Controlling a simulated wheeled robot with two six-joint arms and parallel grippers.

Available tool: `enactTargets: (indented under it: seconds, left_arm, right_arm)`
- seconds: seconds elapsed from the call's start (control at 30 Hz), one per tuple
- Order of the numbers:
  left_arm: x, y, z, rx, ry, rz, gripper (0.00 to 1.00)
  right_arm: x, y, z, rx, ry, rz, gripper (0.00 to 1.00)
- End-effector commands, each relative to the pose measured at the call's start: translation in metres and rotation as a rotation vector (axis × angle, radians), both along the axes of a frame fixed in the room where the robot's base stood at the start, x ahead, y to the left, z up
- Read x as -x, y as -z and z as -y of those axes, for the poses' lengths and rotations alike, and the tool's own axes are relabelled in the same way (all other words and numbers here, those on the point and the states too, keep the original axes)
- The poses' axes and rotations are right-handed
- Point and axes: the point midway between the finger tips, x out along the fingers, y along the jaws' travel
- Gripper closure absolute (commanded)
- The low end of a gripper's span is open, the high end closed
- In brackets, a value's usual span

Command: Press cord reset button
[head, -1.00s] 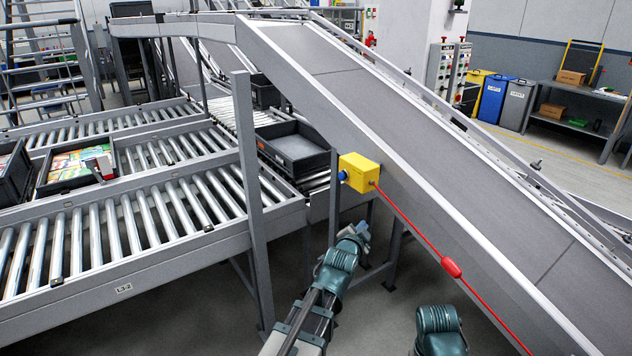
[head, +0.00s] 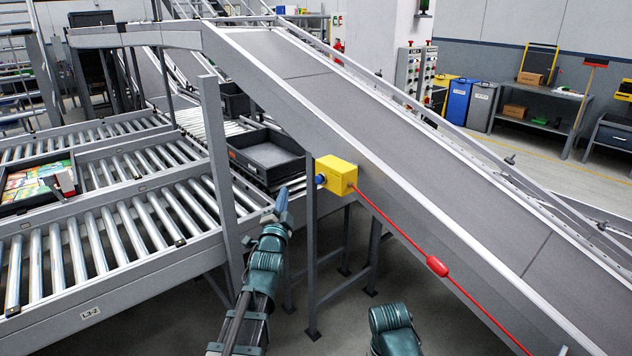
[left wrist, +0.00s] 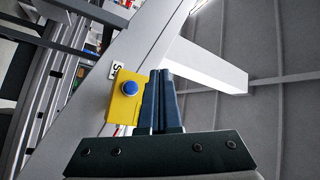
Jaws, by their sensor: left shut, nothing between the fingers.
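The yellow switch box (head: 337,176) is fixed at the side of the sloping conveyor, by a grey post. Its blue reset button (head: 321,180) sticks out on the left face. A red cord (head: 400,234) runs from the box down to the right. In the left wrist view the blue button (left wrist: 130,88) faces the camera on the yellow box (left wrist: 122,108). My left gripper (head: 282,200) is shut and empty, left of and slightly below the button, apart from it. Its fingers (left wrist: 160,85) cover the box's right edge in the wrist view. My right gripper is not in view.
The sloping conveyor (head: 400,140) rises to the upper left behind the box. Roller conveyors (head: 120,225) fill the left side, with a black tray (head: 268,155) close behind my left gripper. Grey posts (head: 311,250) stand beside the arm. A red grip (head: 437,266) sits on the cord.

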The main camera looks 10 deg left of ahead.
Motion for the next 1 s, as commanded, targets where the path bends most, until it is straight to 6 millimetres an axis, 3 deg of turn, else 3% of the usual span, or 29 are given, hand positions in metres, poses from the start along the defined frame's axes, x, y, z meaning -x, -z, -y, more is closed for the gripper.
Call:
enactTargets:
  seconds: [0.17,0.7,1.0]
  left_arm:
    - [-0.008,0.0,0.006,0.0,0.002,0.0,1.0]
    - [-0.061,0.0,0.046,0.002,0.002,-0.001,1.0]
    - [-0.07,0.0,0.054,0.001,0.0,-0.002,1.0]
  right_arm:
    - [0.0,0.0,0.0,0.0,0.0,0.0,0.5]
    - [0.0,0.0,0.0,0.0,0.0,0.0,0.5]
    - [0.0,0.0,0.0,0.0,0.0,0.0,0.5]
